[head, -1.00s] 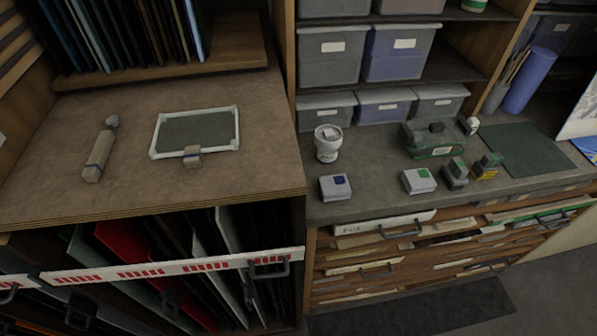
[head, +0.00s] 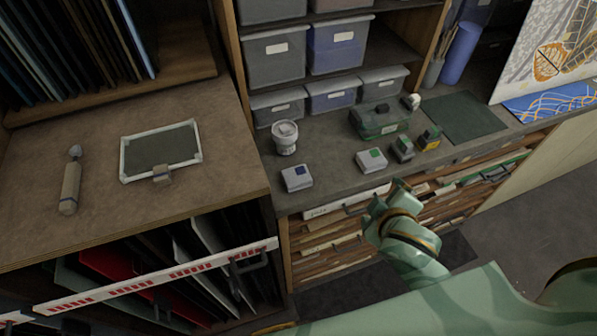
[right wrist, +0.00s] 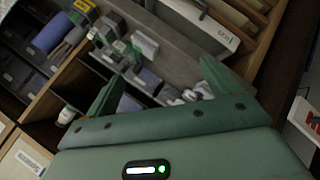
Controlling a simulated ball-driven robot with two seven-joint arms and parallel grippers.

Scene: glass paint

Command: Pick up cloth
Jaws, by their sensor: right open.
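I cannot pick out a cloth with certainty. A small whitish thing (head: 412,101) at the back of the counter, beside the green container (head: 380,122), is too small to tell. A flat dark green sheet (head: 465,117) lies further right. My right gripper (head: 385,196) is in front of the counter's front edge, over the drawers. In the right wrist view its two green fingers (right wrist: 160,70) stand apart with nothing held between them. My left gripper is out of view.
A white jar (head: 285,137), a blue-marked box (head: 297,178), a green-marked box (head: 371,159) and small dark and yellow blocks (head: 430,138) stand on the counter. Grey bins (head: 276,57) fill the shelves behind. A framed panel (head: 160,151) lies on the left worktop.

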